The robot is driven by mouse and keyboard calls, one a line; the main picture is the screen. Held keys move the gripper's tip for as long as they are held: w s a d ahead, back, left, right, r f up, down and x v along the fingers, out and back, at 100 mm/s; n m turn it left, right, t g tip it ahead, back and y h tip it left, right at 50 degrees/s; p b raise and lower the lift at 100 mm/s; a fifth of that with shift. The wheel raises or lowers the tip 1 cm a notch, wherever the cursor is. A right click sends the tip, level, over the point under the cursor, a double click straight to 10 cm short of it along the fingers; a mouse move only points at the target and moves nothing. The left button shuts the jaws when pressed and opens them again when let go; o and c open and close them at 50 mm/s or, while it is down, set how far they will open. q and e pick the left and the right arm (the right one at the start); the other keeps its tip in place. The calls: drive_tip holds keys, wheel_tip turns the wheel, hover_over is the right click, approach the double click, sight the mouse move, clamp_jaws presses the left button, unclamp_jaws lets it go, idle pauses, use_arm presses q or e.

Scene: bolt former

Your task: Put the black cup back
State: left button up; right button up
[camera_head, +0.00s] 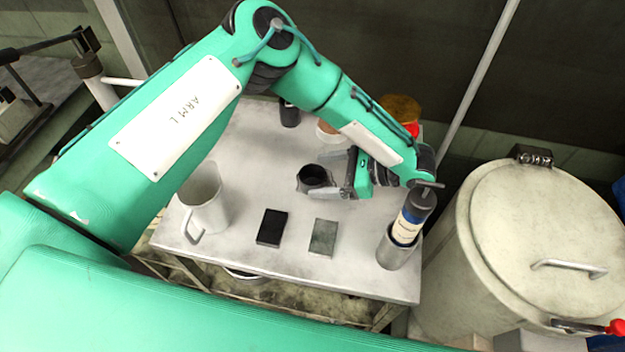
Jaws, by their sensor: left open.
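The black cup (313,178) stands upright on the white table (340,275), near its middle. My left gripper (343,172) is at the right side of the cup, with its fingers open toward it. One finger lies behind the cup's right edge and one in front. I cannot tell whether the fingers touch the cup. A flat black block (271,227) and a grey-green square pad (323,238) lie on the table in front of the cup. My right gripper is not in view.
A white pitcher (204,200) stands at the table's left. A bottle in a metal holder (398,247) stands at the front right corner. A dark container (289,113), a whitish jar (327,132) and an amber jar (401,108) are at the back. A large lidded drum (535,240) stands right of the table.

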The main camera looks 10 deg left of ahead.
sight(301, 176)
use_arm(q)
drive_tip(key=x, duration=0.5)
drive_tip(key=shift+a+f, duration=0.1)
drive_tip(key=shift+f, duration=0.05)
drive_tip(key=shift+w, duration=0.1)
drive_tip(key=c, duration=1.1)
drive_tip(key=shift+c, duration=0.2)
